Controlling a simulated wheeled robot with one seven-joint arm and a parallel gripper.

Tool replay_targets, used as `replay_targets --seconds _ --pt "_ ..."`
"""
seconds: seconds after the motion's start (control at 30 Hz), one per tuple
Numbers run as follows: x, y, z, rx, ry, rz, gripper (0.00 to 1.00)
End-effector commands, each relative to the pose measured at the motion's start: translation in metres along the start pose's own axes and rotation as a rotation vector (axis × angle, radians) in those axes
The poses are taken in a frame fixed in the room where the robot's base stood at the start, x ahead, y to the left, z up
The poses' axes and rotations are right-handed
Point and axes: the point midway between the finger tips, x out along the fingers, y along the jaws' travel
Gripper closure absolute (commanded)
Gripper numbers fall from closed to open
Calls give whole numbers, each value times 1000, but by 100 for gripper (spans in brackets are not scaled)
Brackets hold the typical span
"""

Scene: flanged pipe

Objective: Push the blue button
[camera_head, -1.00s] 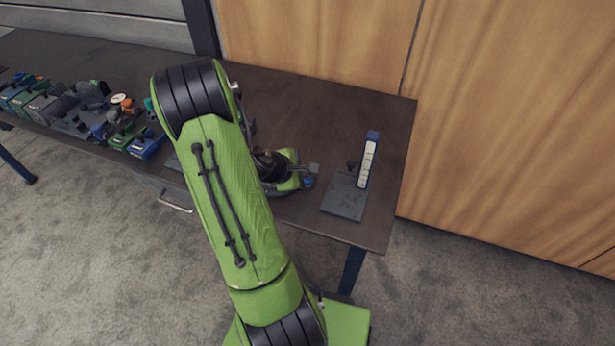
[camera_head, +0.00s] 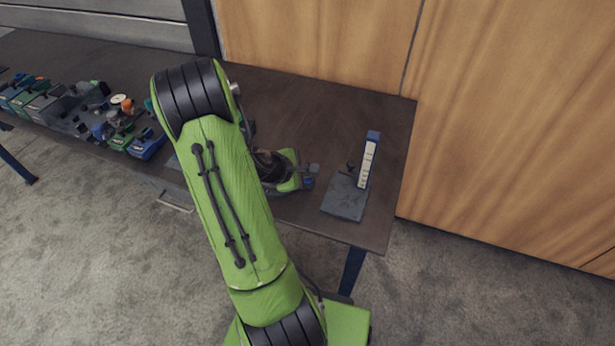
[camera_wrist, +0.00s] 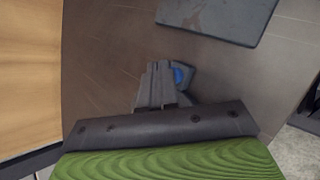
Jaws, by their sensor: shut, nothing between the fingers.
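The blue button (camera_wrist: 181,76) shows in the wrist view as a round blue face on a small dark grey housing. My gripper (camera_wrist: 158,66) is shut and empty, with its fingertips just left of the button and partly covering the housing. Whether the fingers touch it cannot be told. In the head view, the blue button (camera_head: 308,182) shows as a small blue spot on the table, just below my gripper (camera_head: 313,168). My green arm hides part of the table behind it.
A grey plate (camera_head: 345,198) with a dark knob and an upright blue-and-white strip (camera_head: 368,160) stands to the right on the dark table (camera_head: 320,110). Several blue, green and grey devices (camera_head: 75,110) crowd the left side. The table's back right is clear.

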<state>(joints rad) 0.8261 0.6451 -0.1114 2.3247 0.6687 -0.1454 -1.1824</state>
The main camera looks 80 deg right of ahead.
Motion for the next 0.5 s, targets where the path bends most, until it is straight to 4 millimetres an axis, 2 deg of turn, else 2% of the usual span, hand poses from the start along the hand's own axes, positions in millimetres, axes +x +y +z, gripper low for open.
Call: replay_targets --seconds 0.5 --pt "4 -3 -3 -1 0 0 100"
